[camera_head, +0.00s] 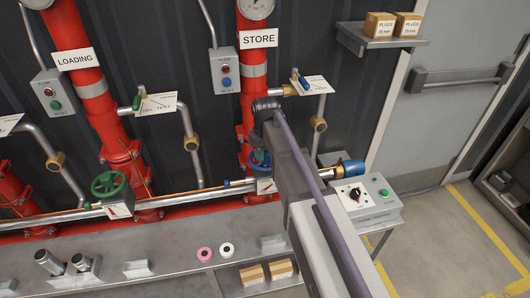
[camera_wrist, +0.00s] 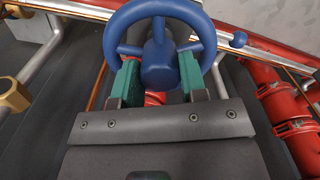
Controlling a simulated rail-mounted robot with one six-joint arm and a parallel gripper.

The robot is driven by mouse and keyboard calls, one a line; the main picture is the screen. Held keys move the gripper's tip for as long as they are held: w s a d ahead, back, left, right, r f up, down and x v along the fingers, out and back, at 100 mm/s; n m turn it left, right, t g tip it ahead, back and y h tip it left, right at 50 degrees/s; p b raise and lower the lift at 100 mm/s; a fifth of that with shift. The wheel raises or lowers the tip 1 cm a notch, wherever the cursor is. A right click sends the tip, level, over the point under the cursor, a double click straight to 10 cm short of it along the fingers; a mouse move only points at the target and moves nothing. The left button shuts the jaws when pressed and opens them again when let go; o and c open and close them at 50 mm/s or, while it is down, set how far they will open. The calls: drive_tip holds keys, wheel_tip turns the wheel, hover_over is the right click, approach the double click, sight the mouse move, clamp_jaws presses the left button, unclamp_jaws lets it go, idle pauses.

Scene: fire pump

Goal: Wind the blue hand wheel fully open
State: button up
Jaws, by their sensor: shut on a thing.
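The blue hand wheel (camera_head: 255,169) sits on the pipe below the STORE riser in the head view, largely hidden by my arm and gripper. In the wrist view the blue hand wheel (camera_wrist: 160,68) fills the top centre, with its rim, spokes and round hub showing. My gripper (camera_wrist: 159,75) has its green jaws inside the rim, one on each side of the hub. My gripper (camera_head: 260,156) is shut on the wheel. A small white indicator plate (camera_head: 266,186) is just below the wheel, its pointer partly hidden.
A green hand wheel (camera_head: 110,184) is on the same pipe to the left. The red STORE riser (camera_head: 254,80) stands behind my arm. A grey control box (camera_head: 358,198) is to the right. The grey bench (camera_head: 150,245) in front bears pink and white rings.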

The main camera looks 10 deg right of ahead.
drive_tip(key=shift+c, duration=0.8)
drive_tip(key=n, duration=0.3)
drive_tip(key=shift+n, duration=0.3)
drive_tip(key=n, duration=0.4)
drive_tip(key=shift+n, duration=0.3)
